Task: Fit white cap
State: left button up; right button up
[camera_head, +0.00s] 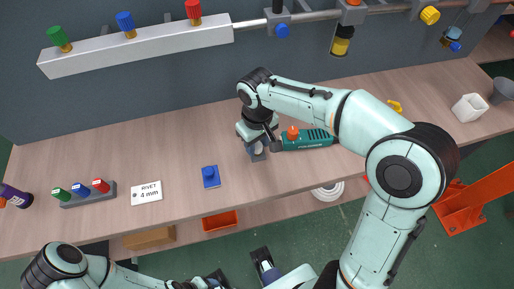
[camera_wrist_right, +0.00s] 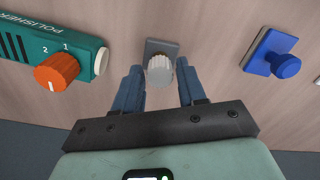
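The white cap (camera_wrist_right: 160,71), ribbed and round, sits on a small grey plate (camera_wrist_right: 161,47) on the bench in the right wrist view. My right gripper (camera_wrist_right: 158,82) is open, with one finger on each side of the cap and narrow gaps beside it. Whether a finger touches the cap is unclear. In the head view my right gripper (camera_head: 258,147) is over the grey plate, left of the polisher, and largely hides the cap.
The green polisher (camera_head: 307,139) with an orange knob (camera_wrist_right: 57,72) lies close beside my right gripper. A blue plate with a knob (camera_head: 210,176) lies on the other side. A rivet card (camera_head: 146,193) and a holder of coloured caps (camera_head: 89,194) are farther left. A white rail (camera_head: 137,46) runs behind.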

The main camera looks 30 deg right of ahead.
aim_at(258, 145)
grip_shut()
notch_tip(258, 145, up, 4)
jog(key=p, duration=0.4)
jog(key=shift+r, duration=0.2)
jog(key=shift+f, duration=0.1)
